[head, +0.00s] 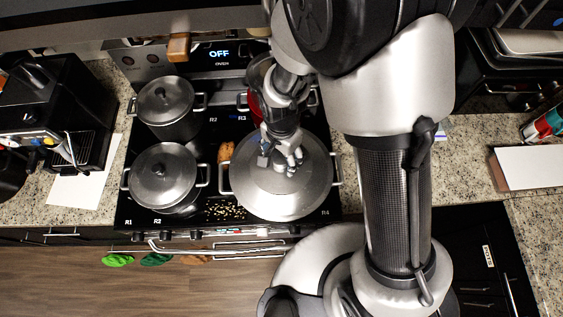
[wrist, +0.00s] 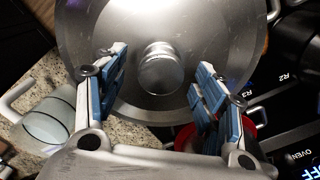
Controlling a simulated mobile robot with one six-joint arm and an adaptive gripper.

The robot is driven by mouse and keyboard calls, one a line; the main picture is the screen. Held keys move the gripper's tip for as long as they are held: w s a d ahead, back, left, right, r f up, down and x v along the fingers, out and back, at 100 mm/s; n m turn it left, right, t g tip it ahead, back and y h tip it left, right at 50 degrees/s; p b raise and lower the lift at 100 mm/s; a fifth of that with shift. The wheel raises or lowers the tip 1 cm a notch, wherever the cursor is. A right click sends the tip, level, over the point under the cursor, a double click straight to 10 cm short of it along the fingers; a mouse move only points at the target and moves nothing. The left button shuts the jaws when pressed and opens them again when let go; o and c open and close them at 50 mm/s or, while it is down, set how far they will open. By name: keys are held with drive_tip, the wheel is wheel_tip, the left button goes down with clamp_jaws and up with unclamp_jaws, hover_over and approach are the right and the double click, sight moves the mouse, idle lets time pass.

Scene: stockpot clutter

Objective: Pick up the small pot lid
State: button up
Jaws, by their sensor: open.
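My gripper (head: 287,164) is open and empty above the large silver lid (head: 262,196) on the front-right pot. In the wrist view, that lid's round knob (wrist: 160,68) shows between the blue-padded fingers of my gripper (wrist: 157,78); I cannot tell the height gap. Two smaller pots stand at the left of the stove, each with a grey lid. One is the back-left lid (head: 165,99), the other the front-left lid (head: 162,174). Both are apart from my gripper. The frames do not settle which lid is the small one.
A red pot (head: 255,84) stands at the back right, mostly hidden by my arm; it also shows in the wrist view (wrist: 187,136). A brown item (head: 225,152) lies between the front pots. A coffee machine (head: 62,110) stands on the left counter.

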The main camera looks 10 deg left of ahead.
drive_tip(key=shift+f, duration=0.8)
drive_tip(key=shift+c, duration=0.3)
clamp_jaws()
